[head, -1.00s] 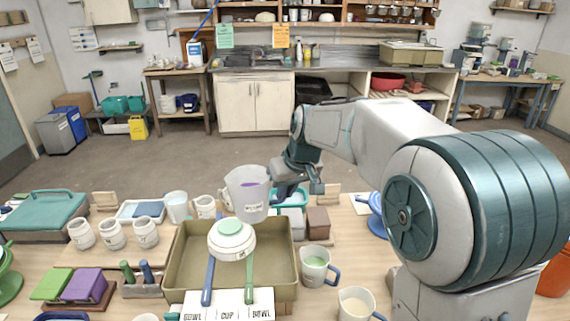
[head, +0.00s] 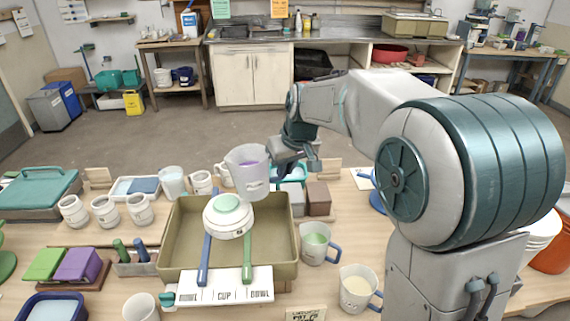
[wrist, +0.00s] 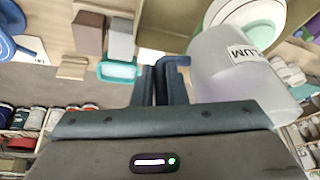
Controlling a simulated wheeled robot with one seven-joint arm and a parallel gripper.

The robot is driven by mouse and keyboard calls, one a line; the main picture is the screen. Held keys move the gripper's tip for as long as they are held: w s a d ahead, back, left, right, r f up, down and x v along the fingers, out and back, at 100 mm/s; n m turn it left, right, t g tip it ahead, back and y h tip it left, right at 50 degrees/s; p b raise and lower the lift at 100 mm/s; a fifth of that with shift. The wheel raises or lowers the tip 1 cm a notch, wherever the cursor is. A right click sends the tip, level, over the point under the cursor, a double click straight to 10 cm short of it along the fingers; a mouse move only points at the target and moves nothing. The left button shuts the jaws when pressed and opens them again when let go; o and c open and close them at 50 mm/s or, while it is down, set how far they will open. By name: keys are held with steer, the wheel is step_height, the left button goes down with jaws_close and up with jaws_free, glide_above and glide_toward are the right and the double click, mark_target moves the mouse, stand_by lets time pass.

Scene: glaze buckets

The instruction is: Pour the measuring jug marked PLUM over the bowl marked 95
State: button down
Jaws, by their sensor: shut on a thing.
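My gripper (head: 283,158) is shut on the handle of a translucent measuring jug (head: 248,178) with purple liquid inside. In the wrist view the fingers (wrist: 163,82) close on the handle, and the jug (wrist: 235,80) shows a label reading "LUM", its start hidden by the curve. The jug is roughly upright, above the far side of an olive tray (head: 170,240). A white round bowl with a pale green inside (head: 228,216) sits over the tray, just in front of and below the jug. It also shows in the wrist view (wrist: 247,12). I cannot read the number 95 on any bowl.
A blue stick (head: 205,262) and a green stick (head: 247,262) reach from the bowl to a label strip (head: 222,290). A mug of green liquid (head: 315,243) and a jug of cream liquid (head: 355,290) stand right of the tray. White mugs (head: 105,212) stand left.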

steer(key=h+b, duration=0.1)
steer(key=h, duration=0.1)
steer(key=r+n+t+h+b, duration=0.1)
steer(key=h, duration=0.2)
steer(key=shift+r+t+h, duration=0.1)
steer(key=shift+t+h, duration=0.2)
stand_by(0.5)
stand_by(0.4)
steer(key=shift+s+a+r+n+t+h+b, duration=0.3)
steer(key=shift+a+r+h+b, duration=0.2)
steer(key=shift+h+b, duration=0.5)
steer(key=shift+s+a+r+n+t+h+b, duration=0.15)
steer(key=shift+a+r+t+h+b, duration=0.3)
steer(key=shift+h+b, duration=0.55)
steer(key=shift+w, duration=0.1)
